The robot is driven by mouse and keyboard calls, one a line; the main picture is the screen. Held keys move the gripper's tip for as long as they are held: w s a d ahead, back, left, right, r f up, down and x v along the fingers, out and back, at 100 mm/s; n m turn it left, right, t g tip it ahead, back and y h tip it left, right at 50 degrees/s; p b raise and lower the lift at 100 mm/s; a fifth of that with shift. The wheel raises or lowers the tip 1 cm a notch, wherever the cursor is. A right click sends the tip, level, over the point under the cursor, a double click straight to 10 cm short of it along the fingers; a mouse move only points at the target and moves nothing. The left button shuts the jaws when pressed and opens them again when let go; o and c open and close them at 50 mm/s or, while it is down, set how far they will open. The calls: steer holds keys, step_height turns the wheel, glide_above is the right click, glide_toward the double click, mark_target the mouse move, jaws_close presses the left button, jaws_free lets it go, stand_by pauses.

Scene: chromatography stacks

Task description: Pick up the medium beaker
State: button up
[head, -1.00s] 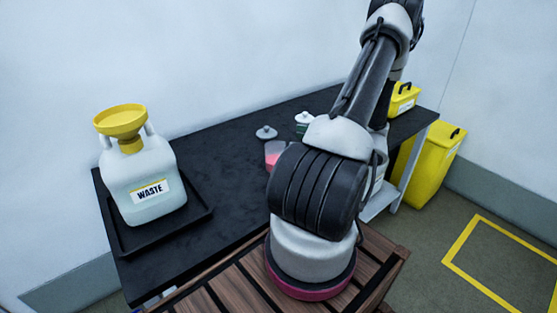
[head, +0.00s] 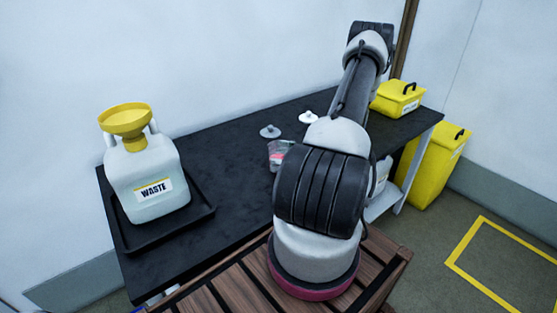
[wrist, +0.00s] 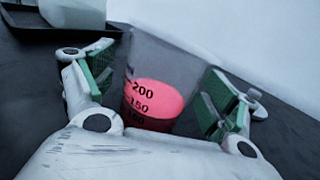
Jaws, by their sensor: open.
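A clear glass beaker (wrist: 160,85) with pink-red liquid and black graduation marks fills the middle of the wrist view. In the head view the beaker (head: 278,154) stands on the black bench (head: 225,165), partly hidden behind my arm. My gripper (wrist: 156,90) is open, with a green-padded finger on each side of the beaker. The left finger appears close to the glass, and a small gap shows at the right. I cannot tell whether either pad touches it. The head view does not show my gripper's fingers, as my arm hides them.
A white waste container (head: 150,180) with a yellow funnel stands in a black tray (head: 190,222) at left. Two small pale lid-like items (head: 269,131) (head: 308,117) lie behind the beaker. A yellow box (head: 398,98) sits at the bench's right end, a yellow bin (head: 435,165) beyond.

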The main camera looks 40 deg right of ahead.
steer(key=shift+w, duration=0.1)
steer(key=shift+c, duration=0.4)
steer(key=c, duration=1.2)
steer(key=shift+o, duration=0.2)
steer(key=shift+r, duration=0.1)
